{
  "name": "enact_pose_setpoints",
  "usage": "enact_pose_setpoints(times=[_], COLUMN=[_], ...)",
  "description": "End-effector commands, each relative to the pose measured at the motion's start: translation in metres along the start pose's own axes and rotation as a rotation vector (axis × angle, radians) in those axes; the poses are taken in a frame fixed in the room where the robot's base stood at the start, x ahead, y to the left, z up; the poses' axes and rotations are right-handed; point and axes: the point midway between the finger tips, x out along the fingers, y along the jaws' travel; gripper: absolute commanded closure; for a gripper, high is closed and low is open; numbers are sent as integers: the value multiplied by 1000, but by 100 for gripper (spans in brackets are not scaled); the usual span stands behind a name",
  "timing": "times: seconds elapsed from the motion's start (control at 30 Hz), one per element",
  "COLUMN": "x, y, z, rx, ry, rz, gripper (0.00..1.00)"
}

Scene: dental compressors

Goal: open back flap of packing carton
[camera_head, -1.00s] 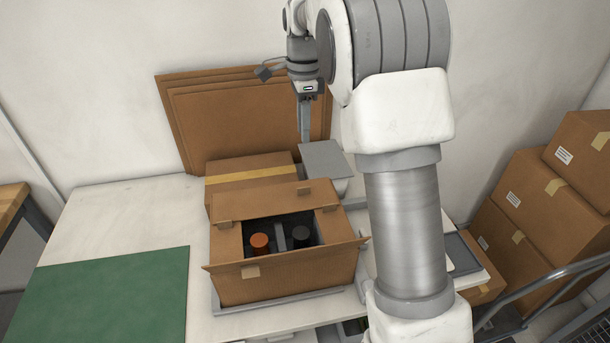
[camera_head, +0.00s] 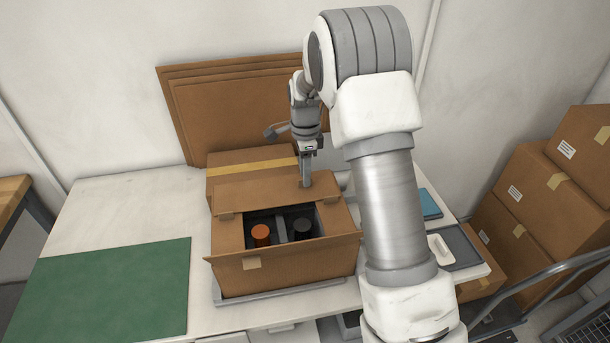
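The packing carton (camera_head: 285,268) stands open-topped on the table, with an orange-capped item (camera_head: 261,234) and a dark-capped item (camera_head: 302,228) inside. Its back flap (camera_head: 255,193) lies inward over the rear part of the opening. The front flap (camera_head: 300,249) is folded outward, with a small piece of tape on it. My gripper (camera_head: 306,184) points down at the right part of the back flap, its tip overlapping the flap in view. Whether it touches the flap, and whether its fingers are open or shut, I cannot tell.
A taped closed carton (camera_head: 250,162) stands right behind, with flat cardboard sheets (camera_head: 235,105) against the wall. A green mat (camera_head: 110,290) lies at the left. A grey tray (camera_head: 458,246) is at the right, and stacked cartons (camera_head: 520,205) stand beyond the table.

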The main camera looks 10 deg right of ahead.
Motion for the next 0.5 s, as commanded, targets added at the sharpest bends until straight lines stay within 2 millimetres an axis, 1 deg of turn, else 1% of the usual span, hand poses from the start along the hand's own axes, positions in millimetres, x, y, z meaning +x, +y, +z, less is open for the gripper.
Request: enact_pose_setpoints(times=[0.03, 0.13, 0.43, 0.5], x=[5, 10, 12, 12], y=[0, 0, 0, 0], z=[0, 0, 0, 0], rx=[0, 0, 0, 0], ry=[0, 0, 0, 0], rz=[1, 1, -1, -1], gripper=[65, 65, 65, 78])
